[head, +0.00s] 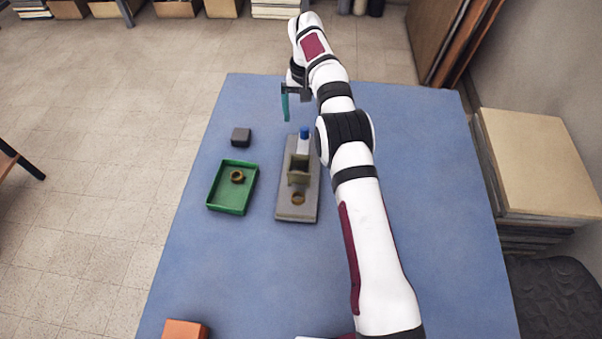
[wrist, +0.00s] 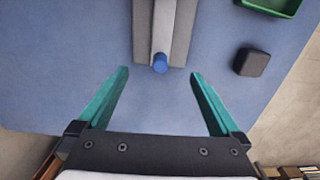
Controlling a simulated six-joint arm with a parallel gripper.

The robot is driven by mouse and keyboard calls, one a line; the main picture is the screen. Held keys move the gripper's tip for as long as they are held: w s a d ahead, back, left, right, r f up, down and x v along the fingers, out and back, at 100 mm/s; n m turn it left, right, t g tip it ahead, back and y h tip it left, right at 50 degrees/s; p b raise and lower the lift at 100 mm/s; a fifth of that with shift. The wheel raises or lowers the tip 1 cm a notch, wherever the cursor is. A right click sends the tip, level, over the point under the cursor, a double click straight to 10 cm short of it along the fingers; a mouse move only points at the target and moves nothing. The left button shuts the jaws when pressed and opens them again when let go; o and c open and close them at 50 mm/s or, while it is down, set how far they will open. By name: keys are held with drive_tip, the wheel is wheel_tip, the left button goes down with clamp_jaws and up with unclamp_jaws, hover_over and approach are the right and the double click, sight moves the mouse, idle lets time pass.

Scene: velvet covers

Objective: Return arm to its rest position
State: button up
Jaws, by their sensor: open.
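My gripper (head: 286,116) is above the far part of the blue table (head: 420,180), with teal fingers pointing down. In the wrist view my gripper (wrist: 159,74) has its fingers spread wide, with nothing between them. A grey base plate (head: 297,213) lies at the table's middle, nearer the head camera than my gripper. It bears an olive block-like fixture (head: 298,170), a brass-coloured ring (head: 298,198), and a white part with a blue knob (head: 305,132) at its far end. The blue knob (wrist: 160,63) shows just beyond the fingertips in the wrist view, apart from them.
A green tray (head: 213,206) holding one brass-coloured ring (head: 237,176) is left of the plate. A dark grey block (head: 241,137) sits behind the tray. An orange block (head: 185,330) is at the near left. Stacked boards (head: 540,165) stand right of the table.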

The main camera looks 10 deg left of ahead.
idle(0.3)
drive_tip(key=s+d+r+m, duration=0.1)
drive_tip(key=s+d+r, duration=0.3)
drive_tip(key=s+r, duration=0.35)
drive_tip(key=s+d+r+m, duration=0.1)
drive_tip(key=s+d+r, duration=0.4)
drive_tip(key=r, duration=0.4)
drive_tip(key=s+d+f+m+y, duration=0.1)
drive_tip(key=s+f, duration=0.1)
drive_tip(key=s, duration=1.3)
drive_tip(key=s+d+f+m, duration=0.1)
drive_tip(key=s+f+m, duration=0.1)
drive_tip(key=s, duration=1.3)
drive_tip(key=shift+d+m+y, duration=0.3)
drive_tip(key=shift+d+y, duration=0.05)
drive_tip(key=shift+y, duration=0.05)
